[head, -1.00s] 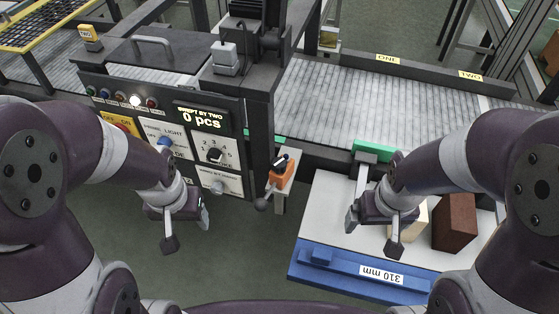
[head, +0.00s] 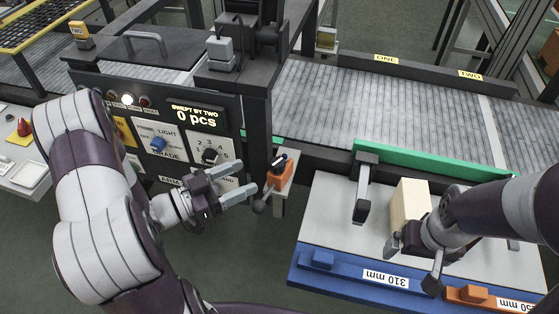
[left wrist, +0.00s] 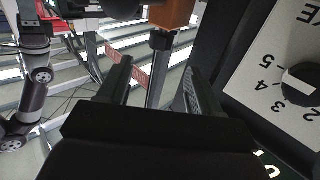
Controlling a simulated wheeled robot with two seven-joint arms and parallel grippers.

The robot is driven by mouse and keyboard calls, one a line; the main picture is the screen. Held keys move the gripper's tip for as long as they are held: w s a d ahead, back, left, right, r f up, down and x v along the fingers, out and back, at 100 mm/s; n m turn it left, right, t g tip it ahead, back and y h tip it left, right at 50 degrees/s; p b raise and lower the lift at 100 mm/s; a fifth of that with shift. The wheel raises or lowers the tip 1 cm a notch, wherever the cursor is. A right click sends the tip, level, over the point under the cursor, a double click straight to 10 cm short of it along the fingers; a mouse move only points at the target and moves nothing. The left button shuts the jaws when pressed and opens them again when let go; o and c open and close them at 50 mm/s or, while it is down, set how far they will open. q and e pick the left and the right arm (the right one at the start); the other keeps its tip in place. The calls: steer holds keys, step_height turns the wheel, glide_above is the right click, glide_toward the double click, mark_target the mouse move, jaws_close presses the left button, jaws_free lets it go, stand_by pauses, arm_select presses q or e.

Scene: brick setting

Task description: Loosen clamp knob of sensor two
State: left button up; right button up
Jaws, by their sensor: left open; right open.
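I cannot tell whether this is the clamp knob of sensor two. My left gripper (head: 243,181) is open and empty just left of it. In the left wrist view, the orange block (left wrist: 172,12) and a post with a black collar (left wrist: 160,40) show beyond and between the open fingers (left wrist: 157,82). My right gripper (head: 412,264) is open at the beige block's (head: 409,204) near end; contact is unclear.
The control panel (head: 185,170) with dials is close beside my left gripper; its dial (left wrist: 300,84) shows in the left wrist view. A blue-edged tray (head: 340,272) lies below my right arm.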

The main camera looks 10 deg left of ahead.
mark_target(277, 162)
arm_select(q)
steer(key=x, duration=0.9)
steer(key=shift+w+d+p, duration=0.25)
steer(key=shift+w+p, duration=0.05)
steer(key=shift+p, duration=0.05)
steer(key=c, duration=1)
